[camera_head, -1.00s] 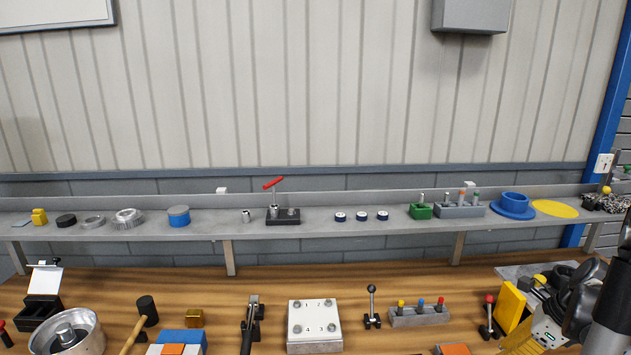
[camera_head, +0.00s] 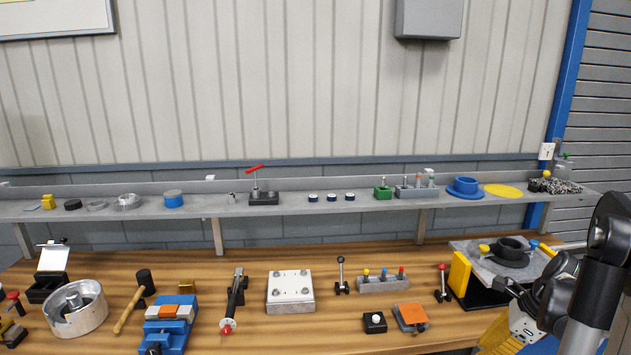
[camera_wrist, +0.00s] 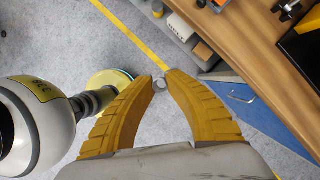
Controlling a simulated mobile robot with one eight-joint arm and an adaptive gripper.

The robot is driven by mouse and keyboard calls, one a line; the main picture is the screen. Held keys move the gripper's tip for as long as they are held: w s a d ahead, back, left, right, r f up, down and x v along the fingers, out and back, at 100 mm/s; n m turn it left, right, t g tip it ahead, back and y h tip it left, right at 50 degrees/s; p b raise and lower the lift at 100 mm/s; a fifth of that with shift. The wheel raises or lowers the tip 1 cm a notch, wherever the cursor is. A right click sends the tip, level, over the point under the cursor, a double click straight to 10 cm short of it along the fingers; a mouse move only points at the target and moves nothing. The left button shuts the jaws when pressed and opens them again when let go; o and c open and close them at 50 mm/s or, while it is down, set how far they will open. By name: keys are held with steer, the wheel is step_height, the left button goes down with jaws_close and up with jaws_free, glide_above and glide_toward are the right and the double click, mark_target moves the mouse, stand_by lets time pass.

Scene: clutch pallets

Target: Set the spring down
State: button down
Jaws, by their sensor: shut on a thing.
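A small grey ring-like end, taken to be the spring (camera_wrist: 160,87), sits between the fingertips. Most of it is hidden by the fingers or too small to make out. Below the fingertips in this view is the grey floor, with the wooden bench off to the upper right. In the head view my arm stands at the right front, beside the bench's right end. The spring cannot be made out in that view.
The wooden bench (camera_head: 365,325) holds a grey plate (camera_head: 290,307), a peg block (camera_head: 383,286), a blue vise (camera_head: 166,335) and a metal bowl (camera_head: 96,318). A yellow upright block (camera_head: 459,275) stands near my arm. The shelf behind carries a blue flanged ring (camera_head: 466,192) and small parts.

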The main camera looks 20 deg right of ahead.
steer(key=w+a+f+n+g+h+b, duration=0.1)
steer(key=w+a+f+n+g, duration=0.1)
steer(key=a+n, duration=0.7)
steer(key=w+a+f+n+g+h+b, duration=0.1)
steer(key=w+a+f+n+g+b, duration=0.1)
steer(key=w+a+f+n, duration=0.3)
steer(key=w+a+f+n+g+h+b, duration=0.1)
steer(key=w+a+f+n+g, duration=0.3)
steer(key=a+n, duration=1)
steer(key=w+a+b, duration=0.1)
steer(key=w+a, duration=0.1)
steer(key=a, duration=0.3)
steer(key=shift+a+f, duration=0.2)
steer(key=shift+a, duration=0.05)
